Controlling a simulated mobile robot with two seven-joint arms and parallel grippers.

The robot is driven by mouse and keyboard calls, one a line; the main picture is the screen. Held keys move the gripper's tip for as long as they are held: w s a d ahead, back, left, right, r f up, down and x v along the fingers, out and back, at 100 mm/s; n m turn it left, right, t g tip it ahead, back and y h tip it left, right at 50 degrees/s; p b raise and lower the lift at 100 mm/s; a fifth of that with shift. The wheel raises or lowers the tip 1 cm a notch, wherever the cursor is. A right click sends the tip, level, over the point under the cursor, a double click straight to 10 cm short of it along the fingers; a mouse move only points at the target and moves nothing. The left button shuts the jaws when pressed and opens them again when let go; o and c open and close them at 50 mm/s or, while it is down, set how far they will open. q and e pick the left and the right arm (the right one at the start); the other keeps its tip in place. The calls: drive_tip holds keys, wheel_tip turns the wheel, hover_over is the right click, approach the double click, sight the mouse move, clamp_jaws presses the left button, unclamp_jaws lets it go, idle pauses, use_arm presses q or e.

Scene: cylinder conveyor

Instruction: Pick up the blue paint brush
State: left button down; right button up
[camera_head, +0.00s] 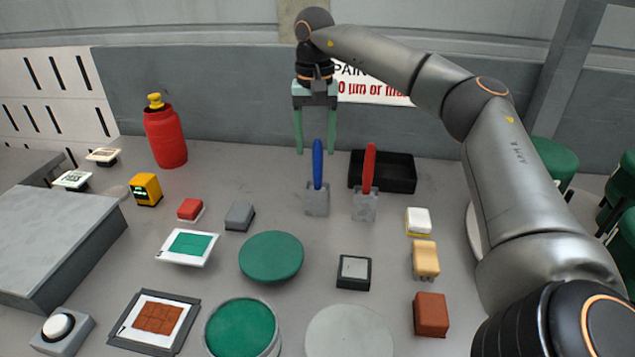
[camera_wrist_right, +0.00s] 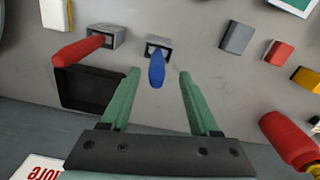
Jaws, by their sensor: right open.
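The blue paint brush (camera_head: 318,165) stands upright, handle up, in a small grey holder (camera_head: 317,201) on the table. In the right wrist view the blue brush (camera_wrist_right: 156,68) shows between and just beyond the fingertips. My right gripper (camera_head: 315,152) points down, open and empty, above and behind the blue brush in the head view. In the wrist view the right gripper (camera_wrist_right: 158,74) has its green fingers wide apart, touching nothing. My left gripper is not in view.
A red-handled brush (camera_head: 369,167) stands close on the right, before a black tray (camera_head: 400,183). A red bottle (camera_head: 165,135) stands at the back left. A green disc (camera_head: 271,257) and several small blocks lie nearer. The wall with a sign (camera_head: 375,88) is close behind.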

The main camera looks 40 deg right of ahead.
sight(318, 188)
drive_tip(key=shift+s+d+f+b, duration=0.1)
drive_tip(key=shift+s+f+b, duration=0.1)
drive_tip(key=shift+f, duration=1.6)
drive_tip(key=shift+s+f+b, duration=0.1)
drive_tip(key=shift+f+b, duration=0.05)
drive_tip(key=shift+f, duration=1.6)
clamp_jaws()
